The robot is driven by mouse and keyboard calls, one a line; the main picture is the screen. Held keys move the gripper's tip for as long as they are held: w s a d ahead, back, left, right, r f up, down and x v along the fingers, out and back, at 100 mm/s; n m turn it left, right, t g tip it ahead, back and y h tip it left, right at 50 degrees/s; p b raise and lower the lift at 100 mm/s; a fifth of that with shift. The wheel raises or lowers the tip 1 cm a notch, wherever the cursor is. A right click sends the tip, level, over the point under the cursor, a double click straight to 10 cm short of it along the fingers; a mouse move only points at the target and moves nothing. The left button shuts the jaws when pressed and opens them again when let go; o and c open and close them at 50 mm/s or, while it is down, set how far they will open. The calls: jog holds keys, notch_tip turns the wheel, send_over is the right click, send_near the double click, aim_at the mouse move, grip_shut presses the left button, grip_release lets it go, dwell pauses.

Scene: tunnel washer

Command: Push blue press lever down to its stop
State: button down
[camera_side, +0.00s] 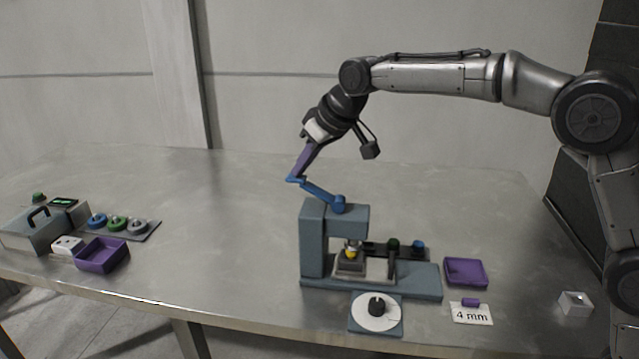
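The blue press lever (318,191) runs from its pivot on top of the grey-blue press (313,240) up and to the left. It is tilted, with its free end higher than the pivot. My gripper (297,177) comes down from above, its purple fingers pointing down and left. The fingertips are at the lever's free end and seem to touch it. From this side I cannot tell whether the fingers are apart or closed. Under the press head, a small yellow and metal part (352,250) sits on a dark block.
A white dial (376,313) with a black knob stands before the press. A purple tray (466,271), a "4 mm" card (471,314) and a small white box (574,304) lie right. A grey toolbox (31,232), purple bin (102,254) and coloured rings (117,224) stand far left.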

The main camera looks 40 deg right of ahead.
aim_at(299, 178)
jog(key=shift+a+f, duration=0.1)
jog(key=shift+f, duration=0.25)
jog(key=shift+w+f, duration=0.1)
jog(key=shift+f, duration=0.05)
jog(key=shift+w+a+f, duration=0.15)
jog(key=shift+f, duration=0.45)
dwell(0.3)
jog(key=shift+a+f, duration=0.1)
jog(key=shift+f, duration=0.5)
dwell(0.4)
notch_tip(299, 178, up, 11)
jog(key=shift+w+r, duration=0.15)
jog(key=shift+r, duration=0.05)
dwell(1.5)
